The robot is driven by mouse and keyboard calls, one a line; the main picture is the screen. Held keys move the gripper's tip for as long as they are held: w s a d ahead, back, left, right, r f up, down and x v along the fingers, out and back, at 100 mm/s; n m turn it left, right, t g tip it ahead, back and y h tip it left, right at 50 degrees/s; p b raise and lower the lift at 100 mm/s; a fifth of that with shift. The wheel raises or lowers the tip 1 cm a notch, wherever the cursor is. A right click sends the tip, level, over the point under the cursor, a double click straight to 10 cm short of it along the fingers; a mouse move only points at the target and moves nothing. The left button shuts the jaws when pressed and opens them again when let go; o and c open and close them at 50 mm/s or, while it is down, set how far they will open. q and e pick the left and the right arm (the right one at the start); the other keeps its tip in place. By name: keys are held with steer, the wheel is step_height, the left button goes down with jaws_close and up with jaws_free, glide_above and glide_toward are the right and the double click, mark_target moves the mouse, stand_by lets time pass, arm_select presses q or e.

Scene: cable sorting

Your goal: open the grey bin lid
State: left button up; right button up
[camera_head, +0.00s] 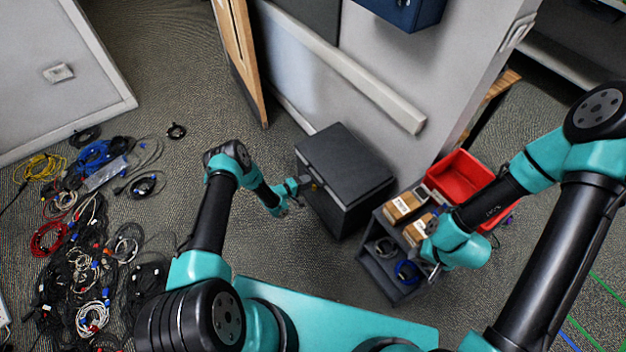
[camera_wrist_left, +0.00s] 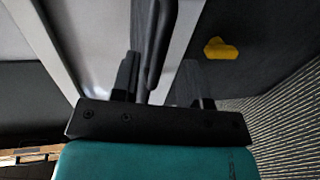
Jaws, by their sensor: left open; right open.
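The dark grey bin (camera_head: 365,200) stands on the carpet against the wall, with its lid (camera_head: 345,158) down. A small yellow mark (camera_head: 315,187) is on its side facing my left arm, and it also shows in the left wrist view (camera_wrist_left: 221,48). My left gripper (camera_head: 294,186) is at that side, just below the lid's edge. In the left wrist view its fingers (camera_wrist_left: 161,82) are apart, with a dark bar (camera_wrist_left: 158,45) showing between them. Contact with the bar cannot be told. My right gripper (camera_head: 432,265) is over the shelf unit, away from the bin; its fingers are hard to see.
A dark shelf unit (camera_head: 372,262) with small boxes (camera_head: 402,207) and cables stands right of the bin, beside a red crate (camera_head: 457,177). Many tangled cables (camera_head: 90,245) cover the floor at left.

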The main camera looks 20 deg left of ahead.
mark_target(313, 178)
arm_select(q)
steer(key=shift+x, duration=2.25)
jaws_close()
